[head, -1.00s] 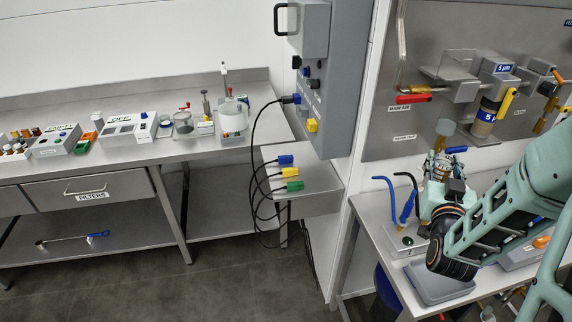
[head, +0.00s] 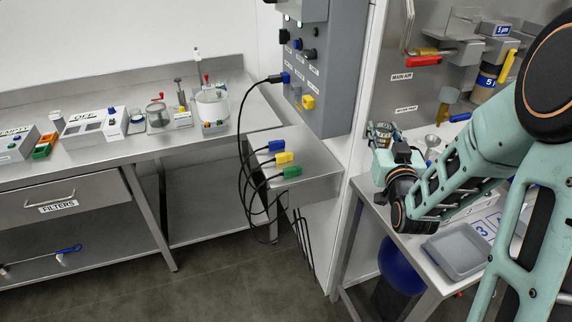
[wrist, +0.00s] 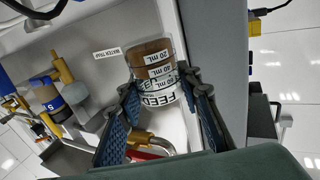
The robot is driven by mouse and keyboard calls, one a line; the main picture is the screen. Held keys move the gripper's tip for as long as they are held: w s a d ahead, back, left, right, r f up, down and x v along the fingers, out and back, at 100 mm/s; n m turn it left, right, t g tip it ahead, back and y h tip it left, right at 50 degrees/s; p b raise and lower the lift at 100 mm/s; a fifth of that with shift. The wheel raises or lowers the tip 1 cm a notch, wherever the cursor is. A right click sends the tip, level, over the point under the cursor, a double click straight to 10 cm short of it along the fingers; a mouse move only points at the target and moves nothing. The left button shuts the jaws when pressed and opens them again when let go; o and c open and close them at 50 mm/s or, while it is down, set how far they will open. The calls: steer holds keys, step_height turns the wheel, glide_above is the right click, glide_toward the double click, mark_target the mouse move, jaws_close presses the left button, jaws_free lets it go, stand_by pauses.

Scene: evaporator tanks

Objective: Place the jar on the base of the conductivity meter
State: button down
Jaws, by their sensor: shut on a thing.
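The jar (wrist: 149,54) is a clear container with brown contents and white labels reading 20 mL, 40 mL and FEED. In the wrist view my gripper (wrist: 160,88) is shut on it, with a blue-grey finger on each side. In the head view my gripper (head: 383,134) holds the jar up at the left end of the right-hand bench, apart from the left bench. The jar is mostly hidden there by the gripper. Several instruments stand on the left bench, including a white unit (head: 212,108) with an upright rod; I cannot tell which is the conductivity meter.
The left bench (head: 120,158) has a filter drawer and a boxed device (head: 97,128). A grey cabinet (head: 325,75) with hanging cables and a small side shelf (head: 310,175) stands between the benches. A grey tray (head: 458,250) lies on the right bench. The floor before the left bench is clear.

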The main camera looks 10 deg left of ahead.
steer(key=w+a+f+n+g+y+b, duration=0.2)
steer(key=a+f+n+y+b, duration=0.2)
steer(key=a+f+b, duration=1)
step_height(320, 180, down, 3)
steer(key=y+b, duration=0.2)
steer(key=b, duration=0.7)
steer(key=shift+w+a+n+g+y+b, duration=0.35)
steer(key=shift+n+g+y+b, duration=0.05)
